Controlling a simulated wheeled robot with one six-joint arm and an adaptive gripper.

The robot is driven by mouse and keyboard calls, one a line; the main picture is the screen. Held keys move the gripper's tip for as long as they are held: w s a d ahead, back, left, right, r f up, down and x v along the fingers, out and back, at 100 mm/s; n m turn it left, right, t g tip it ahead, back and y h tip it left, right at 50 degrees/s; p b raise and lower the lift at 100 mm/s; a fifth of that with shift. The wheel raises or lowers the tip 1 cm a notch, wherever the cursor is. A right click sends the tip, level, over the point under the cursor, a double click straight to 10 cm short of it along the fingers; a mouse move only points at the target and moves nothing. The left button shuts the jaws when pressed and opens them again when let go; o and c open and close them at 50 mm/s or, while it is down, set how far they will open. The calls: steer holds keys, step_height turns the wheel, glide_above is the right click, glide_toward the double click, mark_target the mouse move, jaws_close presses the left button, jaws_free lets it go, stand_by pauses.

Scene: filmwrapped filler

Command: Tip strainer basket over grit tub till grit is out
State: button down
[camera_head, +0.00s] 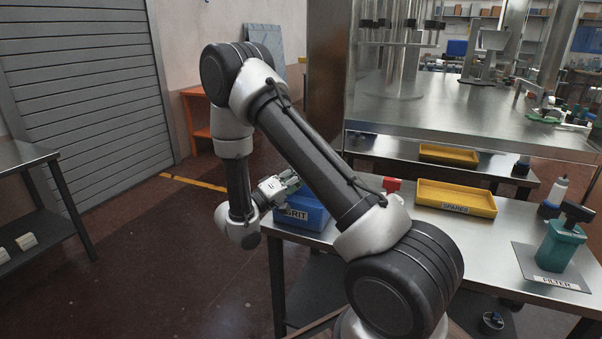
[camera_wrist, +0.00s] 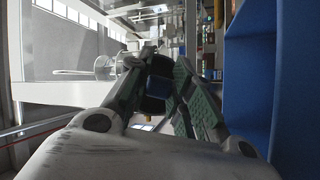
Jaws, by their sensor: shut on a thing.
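The blue grit tub (camera_head: 312,214), labelled GRIT, stands at the left end of the steel bench in the head view, partly behind my arm. In the wrist view its blue wall (camera_wrist: 292,85) fills the right side. My gripper (camera_head: 290,180) is at the tub's left rim in the head view. In the wrist view my gripper (camera_wrist: 160,85) is shut on a small dark piece, which I take to be part of the strainer basket (camera_wrist: 153,104). The rest of the basket is hidden, so I cannot tell its tilt or whether grit is in it.
A yellow SPARES tray (camera_head: 455,197) and a red block (camera_head: 392,184) are on the bench (camera_head: 420,228). A teal filter housing (camera_head: 560,248) with a dark top stands on the FILTER plate at right, near a bottle (camera_head: 556,192).

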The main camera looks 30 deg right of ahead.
stand_by(0.4)
steer(key=shift+r, duration=0.5)
steer(key=shift+f, duration=0.1)
steer(key=shift+f, duration=0.5)
steer(key=shift+r, duration=0.1)
steer(key=shift+r, duration=0.5)
stand_by(0.4)
steer(key=shift+f, duration=0.6)
